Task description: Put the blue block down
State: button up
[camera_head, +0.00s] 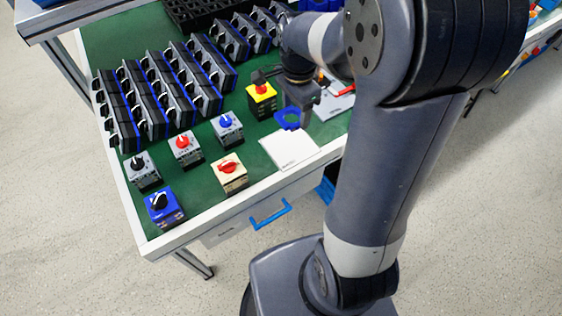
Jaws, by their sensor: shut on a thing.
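A blue piece with a round opening (289,119), seemingly the blue block, shows at the lower end of my gripper (296,106). My gripper is shut on it, over or just above the far edge of a white sheet (292,150) on the green table. I cannot tell whether the piece touches the surface. The fingertips are small and partly hidden by my wrist. A separate blue switch box with a black knob (163,206) stands at the table's front left corner.
A yellow switch box (261,100) stands close left of my gripper. Grey boxes with blue (227,128), red (184,148) and black (142,170) knobs and a cream box (229,173) stand nearer. Rows of black switches (150,95) fill the back left. Bare green table (200,197) lies between boxes.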

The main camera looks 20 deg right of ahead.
aim_at(293, 144)
notch_tip(293, 144, down, 10)
jog(key=shift+s+a+f+b, duration=0.1)
jog(key=shift+s+b, duration=0.05)
jog(key=shift+b, duration=0.2)
jog(key=shift+f, duration=0.15)
jog(key=o, duration=1.1)
notch_tip(293, 144, up, 12)
jog(key=shift+r+p, duration=0.2)
jog(key=shift+p, duration=0.35)
